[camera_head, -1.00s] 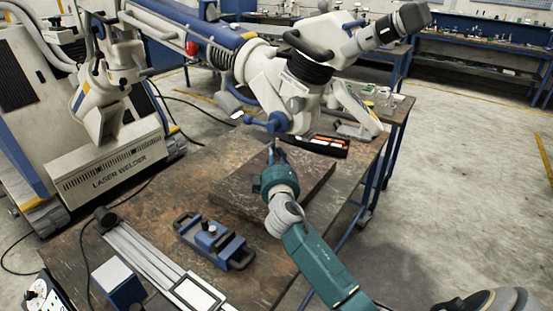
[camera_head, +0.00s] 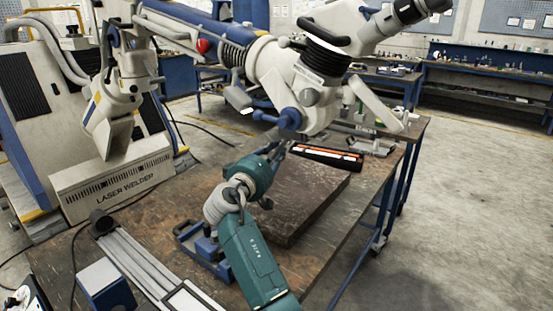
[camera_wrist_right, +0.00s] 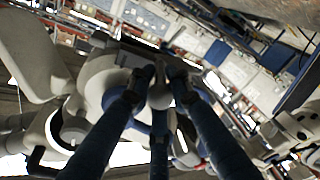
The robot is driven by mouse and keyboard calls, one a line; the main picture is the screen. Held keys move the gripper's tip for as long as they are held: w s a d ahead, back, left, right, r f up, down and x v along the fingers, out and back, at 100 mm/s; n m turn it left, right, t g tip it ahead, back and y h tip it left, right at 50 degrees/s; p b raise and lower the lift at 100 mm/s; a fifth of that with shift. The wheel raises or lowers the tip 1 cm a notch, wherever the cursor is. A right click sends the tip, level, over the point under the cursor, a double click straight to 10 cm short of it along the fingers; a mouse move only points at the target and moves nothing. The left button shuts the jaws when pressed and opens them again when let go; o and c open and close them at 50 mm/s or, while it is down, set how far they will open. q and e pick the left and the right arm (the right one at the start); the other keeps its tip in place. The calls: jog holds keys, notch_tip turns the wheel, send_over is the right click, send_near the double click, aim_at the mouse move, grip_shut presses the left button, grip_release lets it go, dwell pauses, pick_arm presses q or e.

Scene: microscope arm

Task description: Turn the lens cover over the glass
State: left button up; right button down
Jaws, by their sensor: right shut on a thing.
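The white microscope head (camera_head: 300,85) hangs over the table with blue joints on its underside. My right gripper (camera_head: 284,145) reaches up from below to this underside, and its fingertips are small and partly hidden in the head view. In the right wrist view the dark blue fingers (camera_wrist_right: 163,75) are closed around a small grey knob-like piece (camera_wrist_right: 159,95) under the head. It appears to belong to the lens cover, but its full outline and the glass are hidden. My left gripper is not in view.
A dark slab (camera_head: 310,195) lies on the brown table (camera_head: 345,235) under the head. A tray with red and white items (camera_head: 330,158) is behind it. A blue clamp fixture (camera_head: 195,245) is partly behind my right arm. The laser welder (camera_head: 112,185) stands at left.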

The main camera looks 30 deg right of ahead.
jog(key=shift+f, duration=0.15)
jog(key=c, duration=1.6)
grip_release()
jog(key=shift+o, duration=0.2)
jog(key=shift+v, duration=3.75)
